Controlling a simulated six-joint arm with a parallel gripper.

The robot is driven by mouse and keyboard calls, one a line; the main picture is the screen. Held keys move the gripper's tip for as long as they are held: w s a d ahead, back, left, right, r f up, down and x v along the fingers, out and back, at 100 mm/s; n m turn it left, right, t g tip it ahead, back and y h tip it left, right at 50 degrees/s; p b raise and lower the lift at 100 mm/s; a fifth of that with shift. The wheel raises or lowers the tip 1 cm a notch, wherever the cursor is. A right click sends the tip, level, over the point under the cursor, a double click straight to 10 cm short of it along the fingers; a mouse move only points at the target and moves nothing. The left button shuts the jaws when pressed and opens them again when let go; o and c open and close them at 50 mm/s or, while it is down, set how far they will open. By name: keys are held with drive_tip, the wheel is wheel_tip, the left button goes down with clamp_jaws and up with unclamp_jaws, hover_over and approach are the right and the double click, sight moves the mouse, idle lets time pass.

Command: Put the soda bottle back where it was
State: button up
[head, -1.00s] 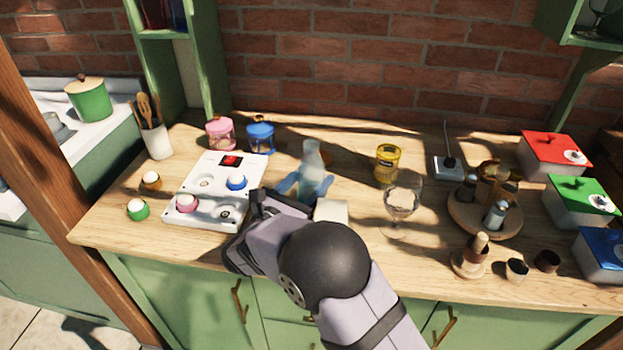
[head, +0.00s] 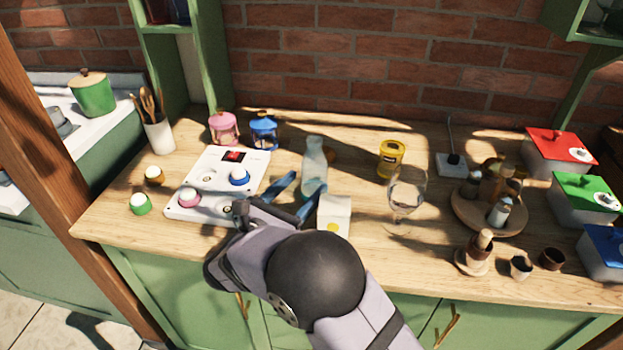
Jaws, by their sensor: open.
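The soda bottle (head: 314,168) is a clear, pale blue-tinted bottle standing upright in the middle of the wooden table. My gripper (head: 296,192) is open, with its two blue fingers spread apart in front of and to the left of the bottle. The fingers point toward the bottle and look empty. The right finger ends close to the bottle's lower part; I cannot tell whether it touches. My wrist hides part of the table's front edge.
A white carton (head: 334,216) stands right of my gripper. A white panel (head: 215,183) with egg-cup-like pieces lies left. A yellow can (head: 391,158) and a wine glass (head: 406,196) stand right. A round wooden rack (head: 490,212) is further right. Pink (head: 223,128) and blue (head: 264,131) jars stand behind.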

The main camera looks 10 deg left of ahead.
drive_tip(key=v, duration=0.7)
drive_tip(key=shift+d, duration=0.1)
drive_tip(key=shift+w, duration=0.1)
